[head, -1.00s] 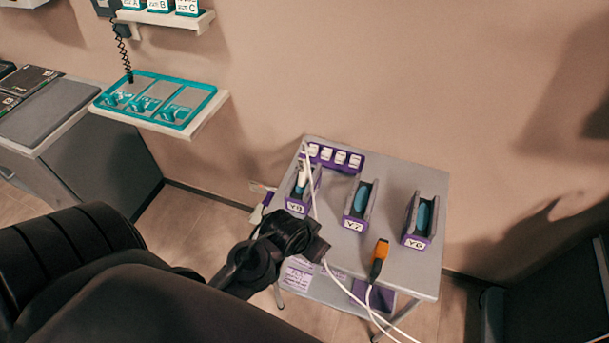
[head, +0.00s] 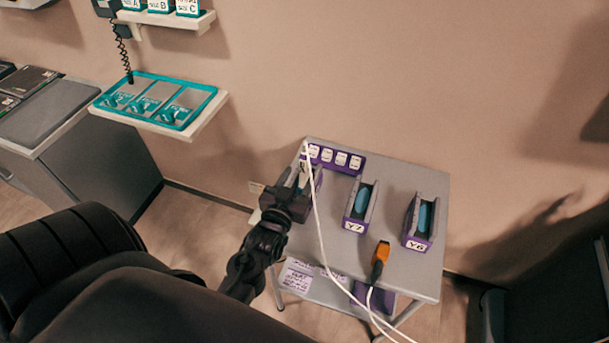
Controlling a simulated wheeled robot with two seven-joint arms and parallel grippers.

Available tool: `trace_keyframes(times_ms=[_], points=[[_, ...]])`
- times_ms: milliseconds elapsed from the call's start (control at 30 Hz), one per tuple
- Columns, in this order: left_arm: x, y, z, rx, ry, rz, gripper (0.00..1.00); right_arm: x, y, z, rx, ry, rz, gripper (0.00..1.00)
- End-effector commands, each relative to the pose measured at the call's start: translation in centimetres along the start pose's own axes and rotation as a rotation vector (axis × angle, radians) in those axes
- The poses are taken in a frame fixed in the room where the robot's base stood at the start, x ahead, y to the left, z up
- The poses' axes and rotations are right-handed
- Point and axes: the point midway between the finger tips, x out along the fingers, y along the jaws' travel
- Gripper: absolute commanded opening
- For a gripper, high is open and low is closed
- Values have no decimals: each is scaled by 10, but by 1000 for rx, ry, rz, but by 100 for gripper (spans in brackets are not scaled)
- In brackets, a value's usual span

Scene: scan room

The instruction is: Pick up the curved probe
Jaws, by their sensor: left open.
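The left purple-and-grey holder (head: 317,181) stands at the left of the small grey table. Earlier it showed a white probe standing in it; now my gripper hides nearly all of that probe and the holder's label. My left gripper (head: 294,183) is open over this holder, its fingers pointing away from me. I cannot tell whether they touch the probe. An orange-and-black handheld piece (head: 380,262) with a white cable lies at the table's front. I cannot tell by shape which one is the curved probe. My right gripper is not in view.
Holders Y7 (head: 359,205) and Y6 (head: 420,222), each with a blue insert, stand on the grey table (head: 400,272). A white cable (head: 319,222) hangs across the table's left part. A purple rack (head: 334,158) is at the back. A teal tray (head: 158,102) sits on a wall shelf.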

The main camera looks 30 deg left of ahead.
Motion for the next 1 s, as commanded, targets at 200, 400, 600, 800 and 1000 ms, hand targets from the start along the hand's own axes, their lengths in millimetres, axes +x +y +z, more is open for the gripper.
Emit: trace_keyframes(times_ms=[200, 400, 600, 800, 1000], points=[[22, -1, -3, -1, 16, -4, 47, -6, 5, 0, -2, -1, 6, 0], [47, -3, -8, -1, 16, -4, 47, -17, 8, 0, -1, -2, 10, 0], [72, -3, -5, -1, 14, -4, 47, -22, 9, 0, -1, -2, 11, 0], [77, -3, -3, -1, 13, -4, 47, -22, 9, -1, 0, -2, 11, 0], [76, -3, -3, -1, 13, -4, 34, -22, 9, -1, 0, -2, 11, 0]])
